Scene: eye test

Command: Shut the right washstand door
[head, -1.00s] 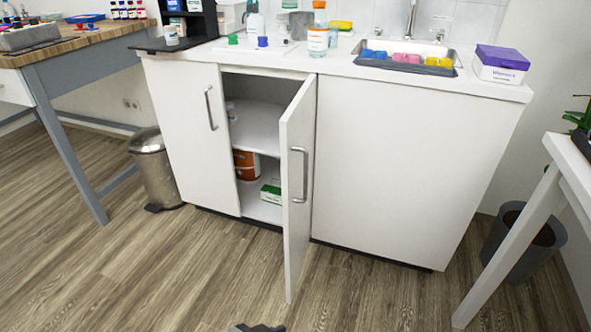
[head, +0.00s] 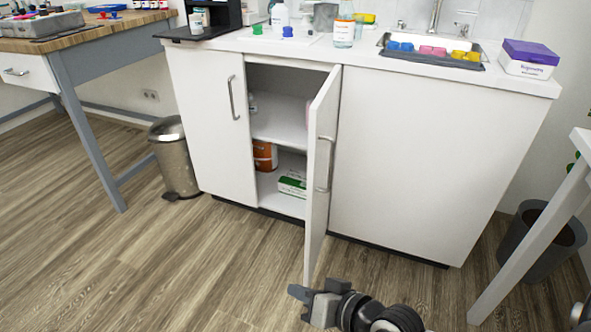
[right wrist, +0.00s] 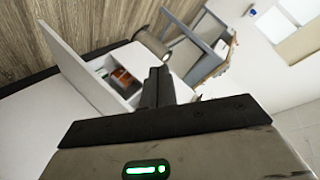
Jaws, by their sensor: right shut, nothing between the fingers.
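The right washstand door (head: 321,170) is white, has a bar handle (head: 325,165), and stands wide open, jutting toward me from its hinge side on the right. It also shows in the right wrist view (right wrist: 88,68). The left door (head: 212,125) is shut. My right gripper (head: 300,293) is low, just below the open door's bottom outer corner in the head view; I cannot tell whether they touch. Its fingers (right wrist: 158,88) are together and empty in the right wrist view. My left gripper is not in view.
Inside the washstand are an orange tub (head: 265,156) and a green-and-white box (head: 292,183). A metal pedal bin (head: 174,160) stands left of it, a grey bin (head: 540,245) right. A white table leg (head: 530,235) is at the right. Floor left of the door is clear.

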